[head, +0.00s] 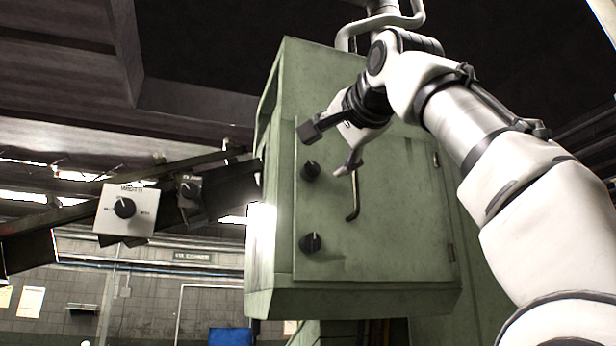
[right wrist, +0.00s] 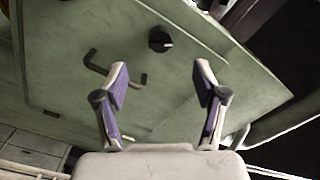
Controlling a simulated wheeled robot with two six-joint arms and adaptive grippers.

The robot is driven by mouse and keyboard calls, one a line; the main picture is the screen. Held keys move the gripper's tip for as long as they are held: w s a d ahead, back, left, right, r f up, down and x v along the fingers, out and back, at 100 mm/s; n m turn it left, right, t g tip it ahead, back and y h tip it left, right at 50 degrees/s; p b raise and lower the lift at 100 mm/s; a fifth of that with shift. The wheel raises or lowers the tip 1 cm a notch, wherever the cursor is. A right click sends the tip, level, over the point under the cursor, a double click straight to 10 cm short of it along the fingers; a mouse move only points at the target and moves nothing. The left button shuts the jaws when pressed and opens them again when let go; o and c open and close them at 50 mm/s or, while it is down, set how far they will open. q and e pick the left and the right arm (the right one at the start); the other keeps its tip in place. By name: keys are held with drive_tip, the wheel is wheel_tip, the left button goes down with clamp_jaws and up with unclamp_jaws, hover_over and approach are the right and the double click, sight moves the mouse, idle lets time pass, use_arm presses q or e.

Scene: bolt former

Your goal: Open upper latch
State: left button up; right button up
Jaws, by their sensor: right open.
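The upper latch (head: 311,170) is a round black knob on the left edge of the green cabinet door (head: 400,220). In the right wrist view the upper latch (right wrist: 160,39) shows ahead of the fingers, roughly centred between them. My right gripper (head: 328,152) is open and empty, in front of the upper part of the door close to the latch; its fingers also show in the right wrist view (right wrist: 162,82). I see a gap between the fingers and the latch there. My left gripper is not in view.
A lower black latch (head: 310,243) sits below on the same door edge. A bent door handle (head: 352,197) hangs between the two latches, and it also shows in the right wrist view (right wrist: 105,70). Grey control boxes (head: 126,212) stand to the left of the cabinet.

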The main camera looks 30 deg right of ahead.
sight(314, 168)
drive_tip(key=w+m+p, duration=0.1)
drive_tip(key=w+m, duration=0.1)
drive_tip(key=w+d+m+p, duration=0.1)
drive_tip(key=w+m+p, duration=0.1)
drive_tip(key=m, duration=0.1)
drive_tip(key=w+r+m+p, duration=0.1)
drive_tip(key=w+m+p, duration=0.1)
drive_tip(key=w+m, duration=0.1)
drive_tip(key=shift+w+d, duration=0.1)
drive_tip(key=shift+d, duration=0.25)
drive_tip(key=shift+w+d+f+n+b, duration=0.1)
drive_tip(key=shift+w+f+n+b, duration=0.25)
drive_tip(key=shift+f+n, duration=0.1)
drive_tip(key=shift+d+f+n, duration=0.1)
drive_tip(key=shift+n, duration=1.85)
drive_tip(key=shift+s+a+n, duration=0.2)
drive_tip(key=shift+n, duration=1)
drive_tip(key=shift+w, duration=0.1)
